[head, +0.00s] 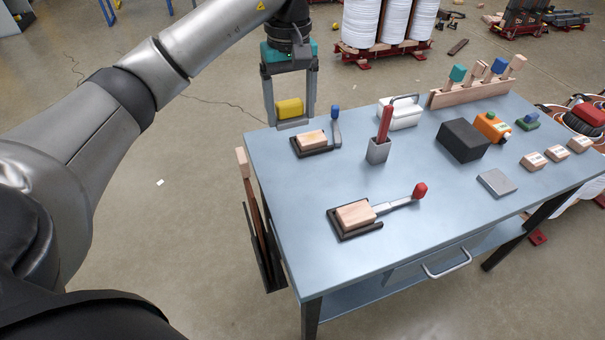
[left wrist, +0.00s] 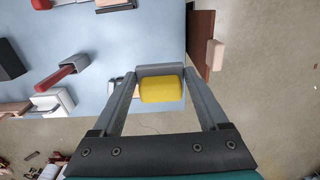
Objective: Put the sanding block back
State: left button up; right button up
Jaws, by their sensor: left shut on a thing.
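The sanding block, a yellow block (head: 290,108) with a grey part against its lower side, is between the fingers of my left gripper (head: 291,112). In the head view it appears at the table's far left corner; its height above the top is hard to judge. The left wrist view also shows the yellow block (left wrist: 161,89) between both fingers, with the grey part (left wrist: 160,70) along its far side. My left gripper is shut on it. My right gripper is not in view.
The front left top is clear.

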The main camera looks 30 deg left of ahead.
pick_arm(q)
notch_tip(320, 180, down, 7)
jog(key=b, duration=0.4)
send_over(294, 192)
notch_tip(294, 192, down, 8)
jog(key=shift+s+r, duration=0.1)
jog(key=shift+f+b, duration=0.7)
jog(key=shift+f, duration=1.8)
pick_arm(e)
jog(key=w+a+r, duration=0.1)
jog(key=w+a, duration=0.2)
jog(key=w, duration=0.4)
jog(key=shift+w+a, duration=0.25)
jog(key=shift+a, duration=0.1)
pick_arm(q)
jog(key=shift+f, duration=0.15)
jog(key=o, duration=1.1)
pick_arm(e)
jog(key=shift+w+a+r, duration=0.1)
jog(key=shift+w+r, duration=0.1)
